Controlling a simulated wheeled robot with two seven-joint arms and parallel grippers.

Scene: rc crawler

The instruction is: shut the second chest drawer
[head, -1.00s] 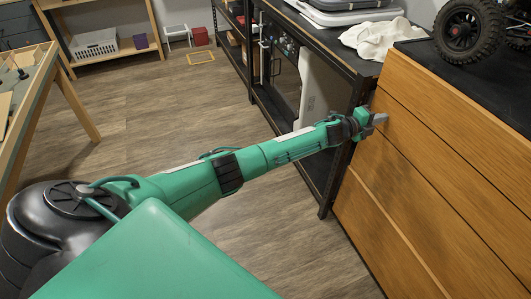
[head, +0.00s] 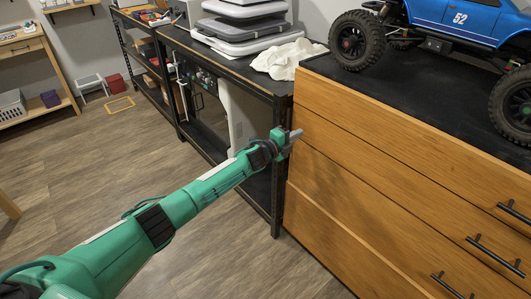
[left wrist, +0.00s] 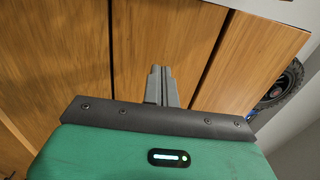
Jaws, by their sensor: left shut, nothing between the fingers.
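The wooden chest of drawers (head: 400,150) fills the right side of the head view. Its second drawer (head: 340,165) looks about flush with the front above it; a small gap cannot be ruled out. My left gripper (head: 296,134) is at the left end of this drawer front, its fingers together and holding nothing. I cannot tell whether the fingertips touch the wood. In the left wrist view the closed fingers (left wrist: 160,72) point at a wooden front between two dark seams. The second drawer's black handle (head: 495,255) is far to the right. My right gripper is out of view.
A lower drawer (head: 335,245) stands out a little from the fronts above. A blue crawler truck (head: 455,22) is on the chest top. A black workbench (head: 225,60) with cases and a white cloth (head: 287,58) stands left of the chest. The floor in front is clear.

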